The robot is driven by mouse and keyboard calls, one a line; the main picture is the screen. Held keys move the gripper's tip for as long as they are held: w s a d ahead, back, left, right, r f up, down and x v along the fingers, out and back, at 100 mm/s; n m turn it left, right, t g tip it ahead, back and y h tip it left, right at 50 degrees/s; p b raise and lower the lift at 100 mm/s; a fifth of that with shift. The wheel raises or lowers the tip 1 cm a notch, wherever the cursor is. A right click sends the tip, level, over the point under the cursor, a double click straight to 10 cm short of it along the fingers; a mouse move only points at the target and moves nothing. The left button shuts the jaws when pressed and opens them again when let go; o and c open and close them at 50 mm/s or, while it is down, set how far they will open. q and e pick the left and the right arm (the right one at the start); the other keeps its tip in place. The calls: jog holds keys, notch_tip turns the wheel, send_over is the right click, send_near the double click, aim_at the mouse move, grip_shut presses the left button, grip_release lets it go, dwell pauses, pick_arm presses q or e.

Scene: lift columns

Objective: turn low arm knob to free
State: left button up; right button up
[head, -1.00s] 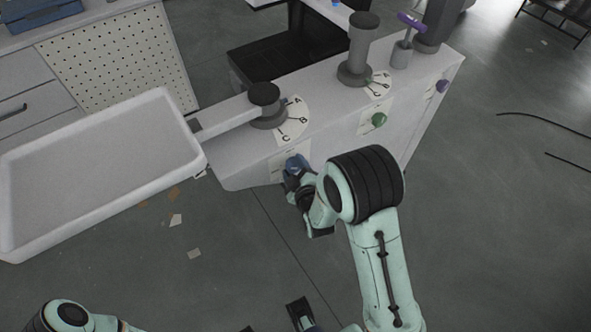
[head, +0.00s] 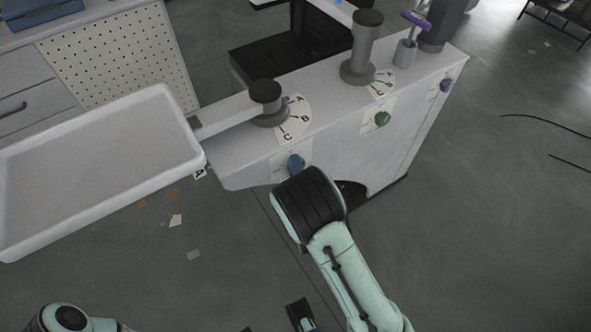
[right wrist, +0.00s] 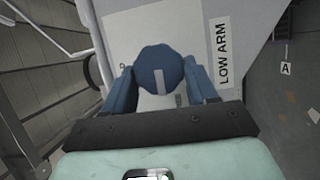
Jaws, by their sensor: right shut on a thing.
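The blue low arm knob (head: 296,164) is on the front face of the white lift housing (head: 330,125), below the lettered dial at the low arm's pivot. In the right wrist view the knob (right wrist: 160,68) has a pale pointer stripe running nearly vertical in the picture, and a "LOW ARM" label (right wrist: 223,52) beside it. My right gripper (right wrist: 163,85) has a blue finger on each side of the knob and is shut on it. In the head view my own arm hides this gripper. A dark tip (head: 300,313) at the bottom edge may belong to my left gripper; its jaw state is unclear.
The low arm carries a white tray (head: 95,175) at left. A green knob (head: 382,119) and a purple knob (head: 446,85) are further right on the housing. A grey post (head: 365,45) stands on top. Open floor lies at right.

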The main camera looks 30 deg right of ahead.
jog(key=shift+w+r, duration=0.1)
dwell(0.5)
jog(key=o, duration=1)
jog(key=shift+o, duration=0.2)
pick_arm(q)
notch_tip(320, 180, up, 6)
jog(key=s+p, duration=0.1)
jog(key=p, duration=0.6)
jog(key=shift+g, duration=0.4)
pick_arm(e)
jog(key=v, duration=1.3)
jog(key=shift+f, duration=0.25)
